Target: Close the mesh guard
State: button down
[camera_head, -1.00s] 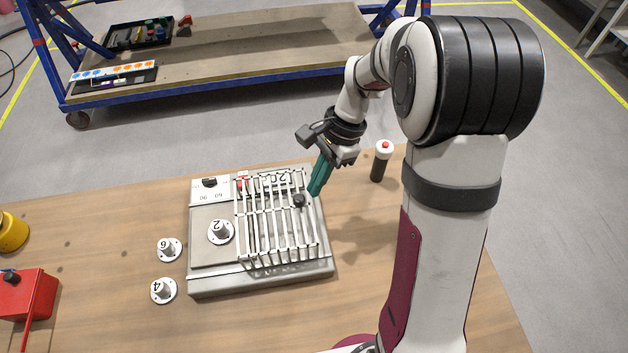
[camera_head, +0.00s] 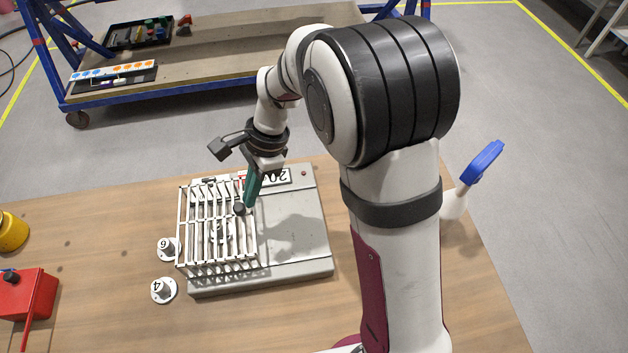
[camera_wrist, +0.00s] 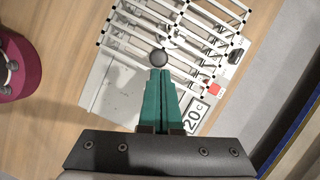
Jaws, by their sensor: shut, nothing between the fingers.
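The mesh guard (camera_head: 217,258) is a white barred frame over the left part of the grey jig (camera_head: 300,232). It covers the round part marked 2 (camera_head: 221,232), which shows through the bars. A black knob (camera_head: 239,208) sits on the guard's right side. My gripper (camera_head: 250,204) is shut and empty, its green fingertips at the right side of this knob. In the wrist view the fingertips (camera_wrist: 160,72) are right beside the black knob (camera_wrist: 159,58); whether they touch it I cannot tell. The guard (camera_wrist: 205,40) fills the upper part of that view.
Round parts marked 6 (camera_head: 168,248) and 4 (camera_head: 163,290) stand left of the jig, the 6 close to the guard's left edge. A 20C plate (camera_head: 272,177) is on the jig's back edge. A red box (camera_head: 28,297) lies further left. The jig's right side is bare.

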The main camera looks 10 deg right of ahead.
jog(key=shift+a, duration=0.4)
jog(key=w+d+r, duration=0.3)
jog(key=d+r, duration=0.5)
jog(key=r, duration=0.2)
jog(key=s+d+f+n+h, duration=0.1)
jog(key=s+n, duration=0.3)
jog(key=s, duration=0.8)
jog(key=s+d+f+n+t+h, duration=0.1)
jog(key=s+d+n, duration=0.2)
jog(key=s, duration=0.9)
jog(key=shift+s+d+n+t, duration=0.2)
jog(key=shift+n+t, duration=0.1)
jog(key=shift+n, duration=0.2)
